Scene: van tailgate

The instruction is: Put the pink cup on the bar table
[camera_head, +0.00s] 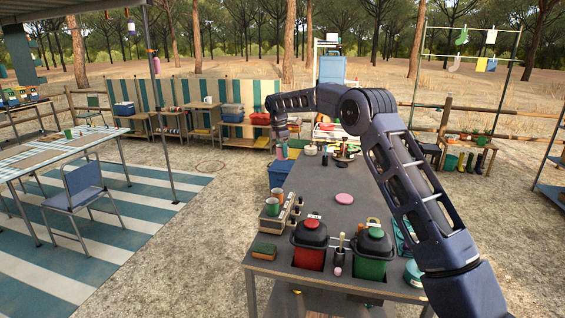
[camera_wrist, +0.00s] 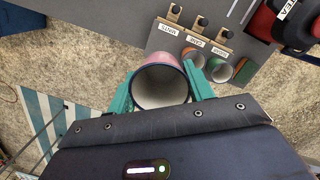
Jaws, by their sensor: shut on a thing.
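The pink cup (camera_wrist: 163,58) is held between the green fingers of my gripper (camera_wrist: 160,94) in the wrist view. Its outer side is pink, its rim dark and its inside pale, and it looks empty. In the head view my gripper (camera_head: 282,149) hangs at the left edge of a long grey table (camera_head: 318,190); the cup is too small there to make out clearly. In the wrist view the cup's mouth is seen against bare ground beside the grey table edge. I cannot tell which table is the bar table.
A dining table (camera_head: 60,148) and chair (camera_head: 85,190) stand left, with open ground between.

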